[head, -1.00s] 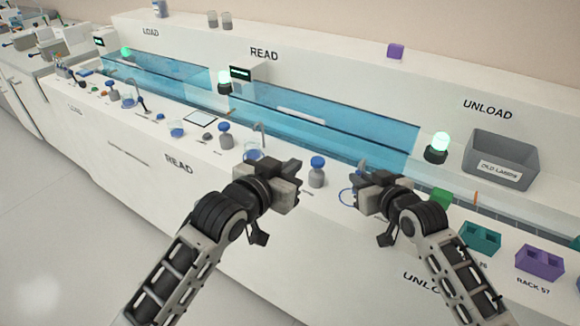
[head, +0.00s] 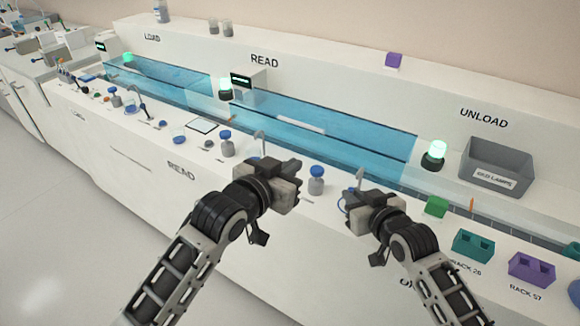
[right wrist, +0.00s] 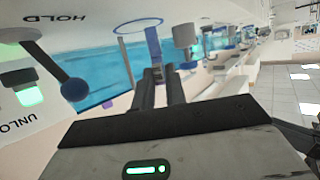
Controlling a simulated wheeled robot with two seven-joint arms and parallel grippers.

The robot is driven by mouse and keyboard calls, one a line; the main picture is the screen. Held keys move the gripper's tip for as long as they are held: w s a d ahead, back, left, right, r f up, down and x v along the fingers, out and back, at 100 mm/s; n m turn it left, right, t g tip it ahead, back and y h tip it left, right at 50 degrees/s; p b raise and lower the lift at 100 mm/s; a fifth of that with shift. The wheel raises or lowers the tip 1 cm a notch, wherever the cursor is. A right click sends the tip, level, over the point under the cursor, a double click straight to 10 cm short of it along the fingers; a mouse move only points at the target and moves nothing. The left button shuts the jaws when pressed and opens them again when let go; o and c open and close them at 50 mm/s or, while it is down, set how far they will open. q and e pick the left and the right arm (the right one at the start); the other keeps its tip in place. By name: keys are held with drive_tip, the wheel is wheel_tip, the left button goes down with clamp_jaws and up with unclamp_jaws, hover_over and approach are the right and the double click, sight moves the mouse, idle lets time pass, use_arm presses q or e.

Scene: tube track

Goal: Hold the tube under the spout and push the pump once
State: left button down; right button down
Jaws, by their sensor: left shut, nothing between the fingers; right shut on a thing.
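My right gripper (head: 352,202) is at the counter front, right of the grey bottle with a blue top (head: 317,181). In the right wrist view its fingers are closed, with a bluish-purple piece (right wrist: 153,46), seemingly the tube, at their tips. The head view hides most of it. A thin grey upright (head: 359,174), perhaps a spout, shows just behind this gripper. My left gripper (head: 294,180) is shut and empty, just left of the bottle and apart from it. Another curved spout (head: 263,142) stands behind it. I cannot tell which part is the pump.
A green block (head: 436,207), a teal rack (head: 473,244) and a purple rack (head: 531,268) lie to the right. A grey bin (head: 497,167) and a lit green lamp (head: 434,155) stand behind. Another blue-topped bottle (head: 227,144) stands left. The blue track (head: 330,135) runs behind.

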drive_tip(key=shift+s+a+p, duration=0.4)
drive_tip(key=shift+s+p, duration=0.05)
drive_tip(key=shift+s, duration=0.15)
drive_tip(key=shift+s+a+p, duration=0.4)
drive_tip(key=shift+s+p, duration=0.05)
drive_tip(key=shift+s, duration=0.15)
drive_tip(key=shift+r, duration=0.1)
drive_tip(key=shift+s+a+r+p, duration=0.1)
drive_tip(key=shift+s+r+p, duration=0.05)
drive_tip(key=shift+r+p, duration=0.45)
drive_tip(key=shift+s+a+r+p, duration=0.35)
drive_tip(key=shift+s+r+p, duration=0.15)
drive_tip(key=shift+r+p, duration=0.25)
drive_tip(key=shift+s+a+r+p, duration=0.3)
drive_tip(key=shift+s+r+p, duration=0.25)
drive_tip(key=shift+r, duration=0.25)
drive_tip(key=shift+s+a+r+p, duration=0.35)
drive_tip(key=shift+s+r+p, duration=0.1)
drive_tip(key=shift+r+p, duration=0.3)
